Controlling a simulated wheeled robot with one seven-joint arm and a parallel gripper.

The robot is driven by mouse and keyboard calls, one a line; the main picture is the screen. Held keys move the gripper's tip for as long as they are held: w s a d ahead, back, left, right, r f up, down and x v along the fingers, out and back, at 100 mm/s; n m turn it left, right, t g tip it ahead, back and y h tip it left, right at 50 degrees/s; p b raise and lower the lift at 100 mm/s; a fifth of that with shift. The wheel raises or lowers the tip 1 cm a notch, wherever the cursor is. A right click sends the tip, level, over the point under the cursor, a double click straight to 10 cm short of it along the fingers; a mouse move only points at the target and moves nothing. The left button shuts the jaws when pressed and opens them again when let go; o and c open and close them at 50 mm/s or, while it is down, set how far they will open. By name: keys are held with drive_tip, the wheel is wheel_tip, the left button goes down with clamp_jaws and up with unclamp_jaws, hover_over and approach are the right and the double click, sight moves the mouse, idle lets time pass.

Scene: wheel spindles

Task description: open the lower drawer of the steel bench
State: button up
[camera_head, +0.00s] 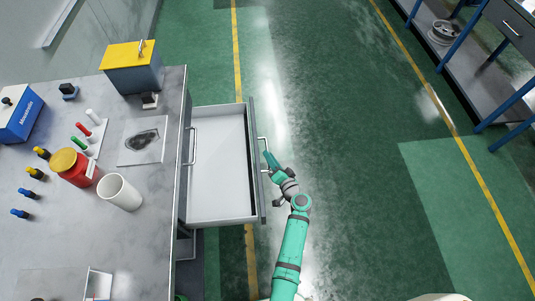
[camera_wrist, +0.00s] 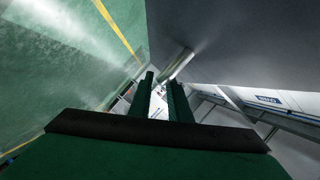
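The steel bench (camera_head: 152,205) fills the left of the head view. A grey drawer (camera_head: 218,165) stands far out from it to the right, and its tray looks empty. Above the drawer's back end, another handle (camera_head: 192,145) sits on the bench front, so the pulled-out drawer is the lower one. The drawer's bar handle (camera_head: 262,150) is on its dark front panel. My gripper (camera_head: 268,165) is at the near end of that handle. In the wrist view the green fingers (camera_wrist: 161,80) have a gap between them, and the metal handle (camera_wrist: 178,62) lies just past the tips; contact is unclear.
The bench top holds a yellow-lidded box (camera_head: 132,68), a red jar (camera_head: 72,168), a white cup (camera_head: 119,192) and several small tools. A blue-legged shelf (camera_head: 490,70) stands at the upper right. The green floor (camera_head: 340,130) right of the drawer is clear.

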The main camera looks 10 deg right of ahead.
drive_tip(key=v, duration=0.8)
drive_tip(key=shift+w, duration=0.1)
